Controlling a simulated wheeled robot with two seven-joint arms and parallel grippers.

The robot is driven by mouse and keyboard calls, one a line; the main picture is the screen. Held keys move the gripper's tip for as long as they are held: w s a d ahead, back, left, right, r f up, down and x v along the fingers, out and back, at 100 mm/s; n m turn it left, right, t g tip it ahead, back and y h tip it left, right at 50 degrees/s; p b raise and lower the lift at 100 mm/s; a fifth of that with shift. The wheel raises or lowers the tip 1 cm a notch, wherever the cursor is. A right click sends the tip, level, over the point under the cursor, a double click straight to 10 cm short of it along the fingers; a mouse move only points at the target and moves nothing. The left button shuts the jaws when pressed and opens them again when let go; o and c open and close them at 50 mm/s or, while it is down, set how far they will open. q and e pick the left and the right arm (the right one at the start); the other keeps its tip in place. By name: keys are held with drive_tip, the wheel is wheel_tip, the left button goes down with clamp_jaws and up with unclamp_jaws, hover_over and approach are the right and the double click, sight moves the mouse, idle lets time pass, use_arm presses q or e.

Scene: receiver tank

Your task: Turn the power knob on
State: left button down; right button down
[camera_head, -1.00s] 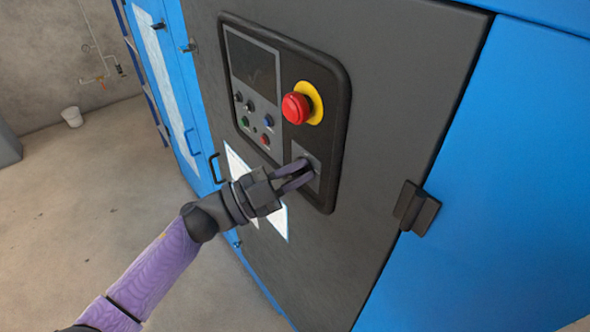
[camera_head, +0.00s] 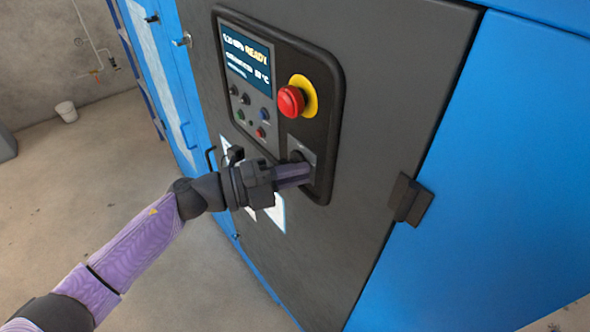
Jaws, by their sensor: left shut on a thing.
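The power knob (camera_head: 300,158) sits on a grey plate at the lower right of the black control panel (camera_head: 325,100) on the cabinet. My left gripper (camera_head: 306,170) is at this plate, shut on the knob, and its fingers hide most of it. The fingers now lie one over the other as seen from here, so the wrist is rolled. My right gripper is not in view.
A red emergency button (camera_head: 291,101) on a yellow ring sticks out just above the knob. Small buttons (camera_head: 262,115) lie left of it. A black latch (camera_head: 410,200) stands out on the right.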

use_arm(q)
drive_tip(key=shift+f, duration=0.1)
idle(0.6)
drive_tip(key=c, duration=0.7)
unclamp_jaws()
drive_tip(key=shift+w+a, duration=0.1)
drive_tip(key=shift+w, duration=0.1)
drive_tip(key=shift+o, duration=0.2)
drive_tip(key=shift+s, duration=0.1)
drive_tip(key=v, duration=1)
drive_tip(key=shift+b, duration=0.4)
